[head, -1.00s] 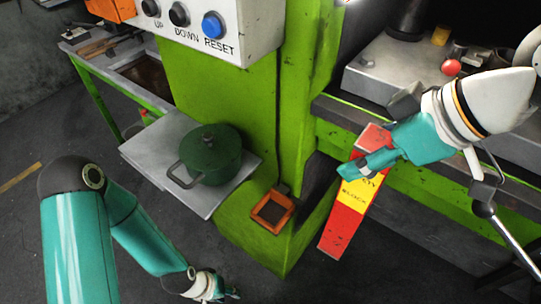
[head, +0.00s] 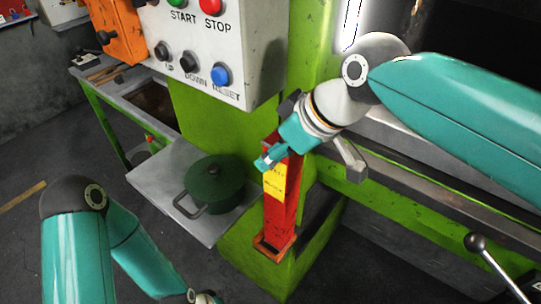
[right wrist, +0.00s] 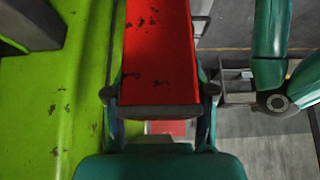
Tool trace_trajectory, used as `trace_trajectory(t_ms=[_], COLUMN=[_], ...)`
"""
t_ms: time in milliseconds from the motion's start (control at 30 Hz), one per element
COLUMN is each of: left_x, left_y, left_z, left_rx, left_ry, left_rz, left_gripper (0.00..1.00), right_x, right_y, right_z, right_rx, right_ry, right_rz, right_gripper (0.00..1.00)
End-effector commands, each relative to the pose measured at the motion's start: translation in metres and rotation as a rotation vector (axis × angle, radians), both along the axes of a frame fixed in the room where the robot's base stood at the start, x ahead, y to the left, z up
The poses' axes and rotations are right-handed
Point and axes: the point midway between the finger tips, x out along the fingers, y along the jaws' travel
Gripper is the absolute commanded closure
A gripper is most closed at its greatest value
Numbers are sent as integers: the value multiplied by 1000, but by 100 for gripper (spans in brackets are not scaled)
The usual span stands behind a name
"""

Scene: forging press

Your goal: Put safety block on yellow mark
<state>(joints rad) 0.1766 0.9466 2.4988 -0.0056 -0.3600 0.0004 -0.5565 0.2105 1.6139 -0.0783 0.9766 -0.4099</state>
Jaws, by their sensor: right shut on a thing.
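The safety block (head: 275,211), a long red block with a yellow lettered band, stands nearly upright in the head view. Its lower end is at the orange square holder (head: 262,247) on the green press base; I cannot tell whether it rests there. My right gripper (head: 271,158) is shut on its upper part. In the right wrist view the red block (right wrist: 158,50) lies between the fingers of that gripper (right wrist: 160,97). My left gripper (head: 207,298) is cut off at the bottom edge, away from the block. A yellow strip (head: 22,196) lies on the floor at the far left.
A dark green pot (head: 214,183) stands on a grey shelf (head: 160,170) left of the block. A control panel (head: 212,45) with buttons hangs above. The green press frame (head: 215,125) is close behind the block. A lever with a ball knob (head: 476,243) is at lower right.

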Motion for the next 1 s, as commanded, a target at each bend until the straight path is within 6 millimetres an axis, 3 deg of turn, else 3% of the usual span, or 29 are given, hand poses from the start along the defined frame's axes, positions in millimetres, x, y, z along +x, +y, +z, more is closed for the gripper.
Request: trace_trajectory(t_ms=[200, 600, 1000], left_x=[0, 0, 0], left_y=[0, 0, 0], left_z=[6, 10, 8], left_rx=[0, 0, 0], left_ry=[0, 0, 0], left_rz=[0, 0, 0], left_gripper=[60, 60, 60], right_x=[10, 9, 9], right_y=[14, 13, 13], right_z=[3, -26, -30], right_rx=[4, 3, 4], right_ry=[-5, -5, -6], right_rz=[1, 1, 1], right_gripper=[100, 100, 100])
